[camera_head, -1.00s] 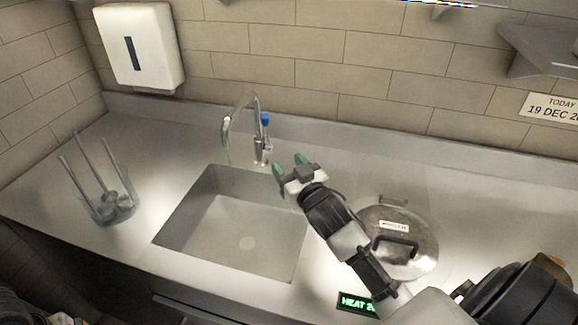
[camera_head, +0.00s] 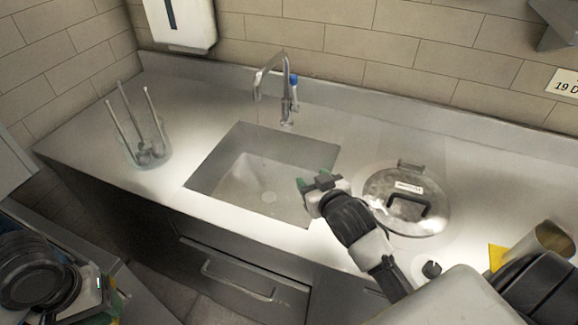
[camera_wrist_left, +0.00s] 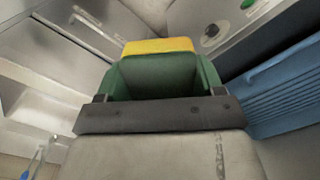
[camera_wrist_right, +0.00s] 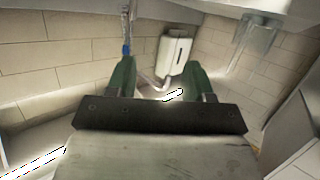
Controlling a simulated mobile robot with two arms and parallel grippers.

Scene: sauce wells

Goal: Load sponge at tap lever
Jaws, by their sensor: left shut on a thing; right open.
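The steel tap (camera_head: 270,75) stands behind the sink (camera_head: 262,160), and its blue-tipped lever (camera_head: 294,80) points up on its right side. My right gripper (camera_head: 312,184) is open and empty over the sink's right side, in front of the tap. In the right wrist view the blue lever (camera_wrist_right: 126,48) shows near the left green finger. My left gripper (camera_head: 112,302) is low at the lower left, partly cut off and away from the tap. In the left wrist view it is shut on a sponge with a yellow face (camera_wrist_left: 158,46); its green part blends with the green fingers.
A clear holder with several metal rods (camera_head: 148,150) stands left of the sink. A metal cup (camera_head: 552,240) and a yellow item (camera_head: 496,256) are at far right. A drawer (camera_head: 240,275) is below the counter.

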